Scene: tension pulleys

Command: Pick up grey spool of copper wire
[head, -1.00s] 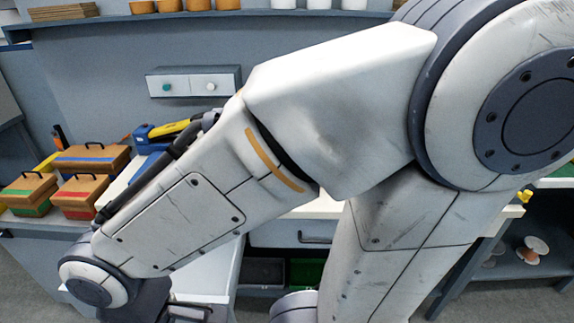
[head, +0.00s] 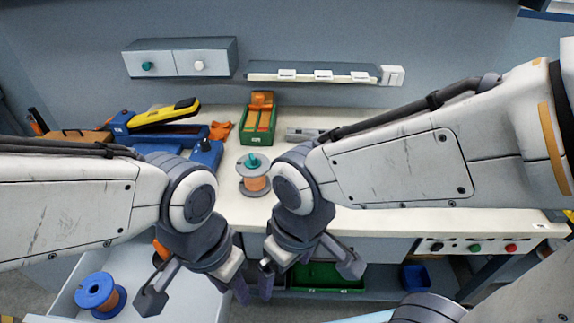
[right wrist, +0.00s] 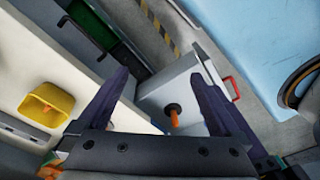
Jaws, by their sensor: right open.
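The grey spool of copper wire (head: 254,184) stands upright on the white workbench, with a teal knob-like piece on its top. Its right edge is close to my right arm's wrist in the head view. My right gripper (head: 308,274) is open and empty, in front of the bench edge and lower in the picture than the spool. Its spread fingers also show in the right wrist view (right wrist: 160,106), where I cannot see the grey spool. My left gripper (head: 196,291) is open and empty, over the open drawer area at the lower left.
A blue spool of copper wire (head: 100,294) lies in an open drawer (head: 190,307). On the bench are a green bin (head: 258,125), a yellow-and-blue tool (head: 165,115) and a blue device (head: 205,150). The right wrist view shows a yellow bin (right wrist: 48,101) and a red-handled grey box (right wrist: 190,82).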

